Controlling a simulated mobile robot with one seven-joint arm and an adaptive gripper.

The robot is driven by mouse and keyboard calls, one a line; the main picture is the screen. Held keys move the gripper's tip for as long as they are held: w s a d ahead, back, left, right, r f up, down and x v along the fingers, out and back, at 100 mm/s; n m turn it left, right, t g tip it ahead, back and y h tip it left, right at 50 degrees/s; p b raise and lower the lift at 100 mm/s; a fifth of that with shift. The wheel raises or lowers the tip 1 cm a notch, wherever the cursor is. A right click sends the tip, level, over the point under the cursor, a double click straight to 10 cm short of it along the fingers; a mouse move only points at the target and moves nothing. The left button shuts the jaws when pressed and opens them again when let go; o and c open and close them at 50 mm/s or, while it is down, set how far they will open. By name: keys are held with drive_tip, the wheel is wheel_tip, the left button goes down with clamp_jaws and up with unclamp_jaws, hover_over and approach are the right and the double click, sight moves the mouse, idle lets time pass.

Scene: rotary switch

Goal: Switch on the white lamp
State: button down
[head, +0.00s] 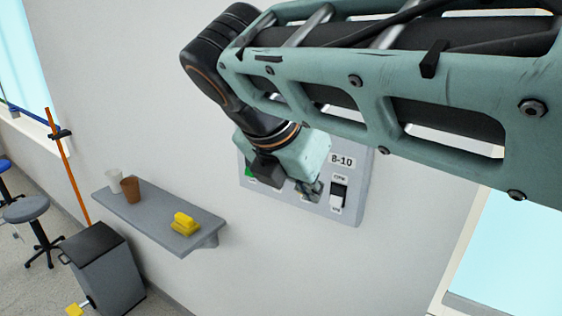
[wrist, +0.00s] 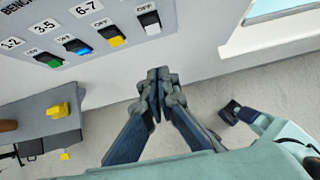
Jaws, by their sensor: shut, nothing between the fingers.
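A grey wall panel (head: 352,163) carries a row of rocker switches, partly hidden by my arm in the head view. The white switch (head: 338,196) is at the right end under the label "8-10"; it also shows at the top of the wrist view (wrist: 150,22). Green (wrist: 49,60), blue (wrist: 78,47) and yellow (wrist: 110,36) switches stand to its left. My gripper (wrist: 158,76) is shut and empty, below the white switch in the wrist view and apart from it there. In the head view my gripper (head: 310,189) overlaps the panel left of the white switch. No lamp is in view.
A grey wall shelf (head: 160,215) holds a brown cup (head: 131,189), a clear cup (head: 114,178) and a yellow object (head: 184,223). A grey bin (head: 103,267) and stools stand below left. A window (head: 515,250) is at right. Wall below the panel is bare.

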sight(334, 200)
drive_tip(key=shift+r, duration=0.1)
idle(0.3)
drive_tip(key=shift+w+d+r+p+x, duration=0.2)
drive_tip(key=shift+w+r+x, duration=0.1)
drive_tip(key=shift+x, duration=1.85)
drive_tip(key=shift+w+d+r+p+x, duration=0.15)
drive_tip(key=shift+w+d+r+x, duration=0.15)
drive_tip(key=shift+x, duration=1.85)
drive_tip(key=shift+w+d+r+p+x, duration=0.15)
drive_tip(key=shift+w+r+x, duration=0.15)
drive_tip(key=shift+x, duration=1.85)
drive_tip(key=shift+w+f+b, duration=0.1)
drive_tip(key=shift+f+b, duration=0.25)
drive_tip(key=shift+b, duration=0.4)
drive_tip(key=shift+a+r+p, duration=0.1)
drive_tip(key=shift+r+p, duration=1.15)
drive_tip(key=shift+r, duration=0.05)
drive_tip(key=v, duration=1.1)
drive_tip(key=shift+s, duration=0.35)
